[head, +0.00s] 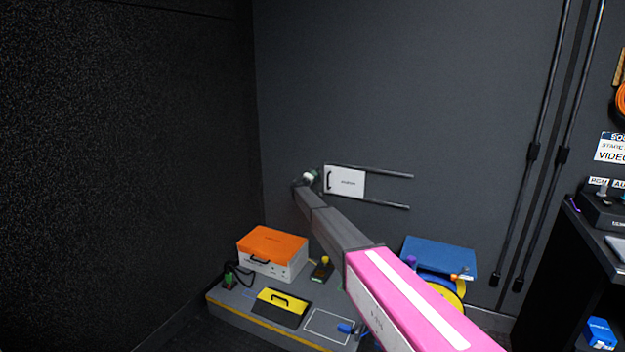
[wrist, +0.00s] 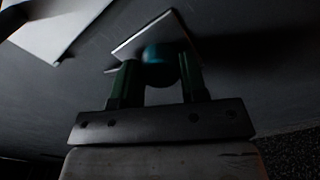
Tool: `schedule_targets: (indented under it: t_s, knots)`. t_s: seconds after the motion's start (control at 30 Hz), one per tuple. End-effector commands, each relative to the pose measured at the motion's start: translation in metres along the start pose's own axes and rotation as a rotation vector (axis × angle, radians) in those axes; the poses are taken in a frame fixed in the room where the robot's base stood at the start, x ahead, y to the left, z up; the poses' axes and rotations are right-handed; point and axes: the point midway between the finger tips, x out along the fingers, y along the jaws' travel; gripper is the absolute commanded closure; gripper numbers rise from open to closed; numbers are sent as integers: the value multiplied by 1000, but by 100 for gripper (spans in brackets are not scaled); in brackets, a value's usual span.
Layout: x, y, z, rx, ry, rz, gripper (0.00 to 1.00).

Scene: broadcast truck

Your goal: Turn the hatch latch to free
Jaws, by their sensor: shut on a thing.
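The hatch (head: 348,184) is a small white panel with a black handle, set between two dark rails on the grey back wall. In the wrist view, part of a white panel (wrist: 62,28) shows at the upper left. A round teal knob, seemingly the hatch latch (wrist: 160,54), sits before a pale plate and lies between the two green fingers of my gripper (wrist: 159,72). My gripper is shut on it. In the head view my gripper (head: 310,177) is just left of the hatch, and the latch is too small to make out there.
Below, a low grey platform (head: 225,299) with a yellow edge holds an orange-lidded case (head: 273,252), a yellow-and-black case (head: 283,307) and small items. A blue-topped thing (head: 440,256) stands to the right, partly behind my arm. A dark desk (head: 590,240) is at the far right.

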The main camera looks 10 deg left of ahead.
Motion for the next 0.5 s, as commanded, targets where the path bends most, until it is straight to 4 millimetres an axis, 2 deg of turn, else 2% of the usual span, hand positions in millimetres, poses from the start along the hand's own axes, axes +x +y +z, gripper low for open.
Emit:
schedule_targets:
  t_s: [0.2,0.5]
  knots:
    - [-1,-1,0,-172,0,-1,84]
    - [-1,-1,0,-324,0,-1,84]
